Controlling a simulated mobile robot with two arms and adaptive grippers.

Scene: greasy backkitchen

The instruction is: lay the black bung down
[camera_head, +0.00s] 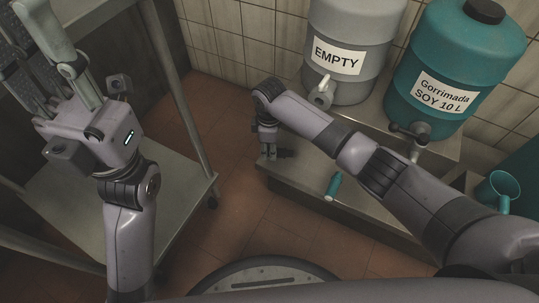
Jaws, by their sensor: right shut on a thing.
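My right gripper (268,151) points down at the left end of the low steel bench (293,182), left of the grey barrel's foot. It is shut on the black bung (286,153), a small dark piece at its fingertips, close to the bench top. The bung is partly hidden, and I cannot tell whether it touches the steel. My left gripper is raised at the upper left over the steel trolley.
A grey barrel marked EMPTY (352,27) and a teal barrel marked Gorrimada SOY (462,52) stand behind the bench, with taps facing me. A teal-handled item (333,186) lies on the bench. A teal jug (499,190) stands at right. The trolley (180,218) is at left.

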